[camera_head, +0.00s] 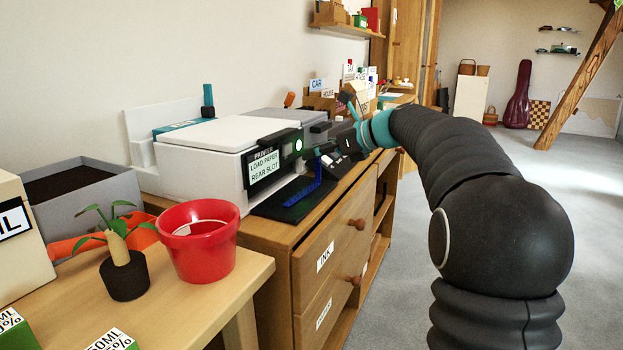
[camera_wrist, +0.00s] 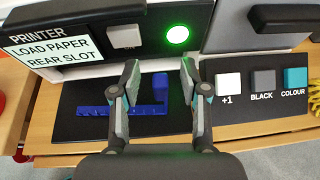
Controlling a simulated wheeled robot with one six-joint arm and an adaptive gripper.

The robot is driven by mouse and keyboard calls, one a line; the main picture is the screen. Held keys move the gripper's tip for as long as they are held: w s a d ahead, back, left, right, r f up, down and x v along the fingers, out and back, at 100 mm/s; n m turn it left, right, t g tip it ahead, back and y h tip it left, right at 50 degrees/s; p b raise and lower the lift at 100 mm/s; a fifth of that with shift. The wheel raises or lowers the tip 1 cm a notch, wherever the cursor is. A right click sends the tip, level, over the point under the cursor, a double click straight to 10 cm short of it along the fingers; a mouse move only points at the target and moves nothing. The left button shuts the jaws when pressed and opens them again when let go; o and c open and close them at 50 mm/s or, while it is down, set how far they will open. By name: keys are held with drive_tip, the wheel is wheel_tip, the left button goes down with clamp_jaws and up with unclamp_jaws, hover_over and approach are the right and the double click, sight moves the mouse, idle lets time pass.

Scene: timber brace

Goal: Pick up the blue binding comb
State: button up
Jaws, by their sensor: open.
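The blue binding comb (camera_wrist: 158,88) lies on the dark tray in front of the printer in the wrist view. Its long strip runs left behind my left finger, and its raised block end shows between the fingers. In the head view the comb (camera_head: 303,190) shows as a blue strip on the dark tray. My gripper (camera_wrist: 160,76) is open, with one finger on each side of the block end. It looks apart from the comb; its exact height above it is hard to tell. In the head view my gripper (camera_head: 322,152) is small and dark in front of the printer.
The printer (camera_head: 215,137) with a green light stands close behind. The dark tray (camera_wrist: 75,100) rests on a wooden cabinet (camera_head: 285,235). A red pot (camera_head: 200,255) and a plant (camera_head: 120,250) stand left on a table.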

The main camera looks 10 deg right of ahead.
drive_tip(key=shift+c, duration=0.3)
clamp_jaws()
drive_tip(key=shift+r, duration=0.1)
